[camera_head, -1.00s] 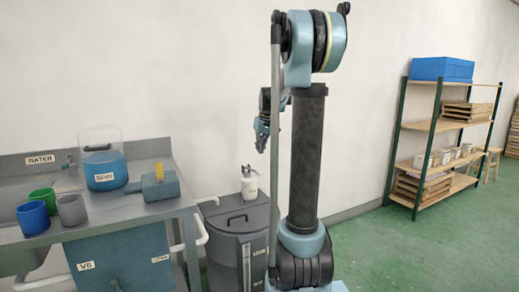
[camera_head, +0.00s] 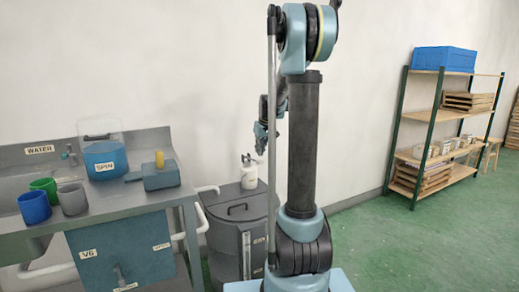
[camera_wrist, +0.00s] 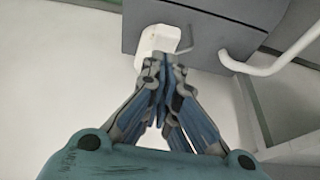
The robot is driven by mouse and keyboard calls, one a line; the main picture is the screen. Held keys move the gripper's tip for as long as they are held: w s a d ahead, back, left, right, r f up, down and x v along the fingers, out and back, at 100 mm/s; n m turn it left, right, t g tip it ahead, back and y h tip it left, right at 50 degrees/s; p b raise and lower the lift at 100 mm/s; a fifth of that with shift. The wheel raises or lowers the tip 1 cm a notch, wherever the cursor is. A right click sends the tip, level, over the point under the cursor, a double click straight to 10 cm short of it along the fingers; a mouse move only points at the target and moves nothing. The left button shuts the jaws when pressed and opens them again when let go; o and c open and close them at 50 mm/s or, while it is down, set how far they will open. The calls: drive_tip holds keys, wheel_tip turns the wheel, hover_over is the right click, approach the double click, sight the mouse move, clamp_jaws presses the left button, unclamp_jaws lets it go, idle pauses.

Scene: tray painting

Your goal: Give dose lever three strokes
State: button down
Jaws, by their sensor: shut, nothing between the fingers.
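A white bottle (camera_head: 249,172) with a dark, lever-like top stands on the grey bin at the back, left of my column. The bottle top may be the dose lever, but I cannot be sure. My gripper (camera_head: 261,152) hangs just right of the bottle in the head view, partly behind my own arm parts. In the wrist view my gripper (camera_wrist: 165,62) is shut and empty, with its tips at the near edge of a white object (camera_wrist: 157,42), probably the bottle. I cannot tell whether they touch.
The grey bin (camera_head: 235,235) has a lid with a handle. Left is a bench (camera_head: 110,208) with several cups, a blue SPIN pot (camera_head: 105,160) and a blue box with a yellow knob (camera_head: 159,170). A white pipe (camera_wrist: 290,55) runs near the bin. Shelves (camera_head: 445,115) stand far right.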

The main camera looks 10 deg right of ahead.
drive_tip(key=shift+f, duration=0.1)
drive_tip(key=shift+f, duration=4.35)
drive_tip(key=shift+r, duration=4.5)
drive_tip(key=shift+s, duration=0.15)
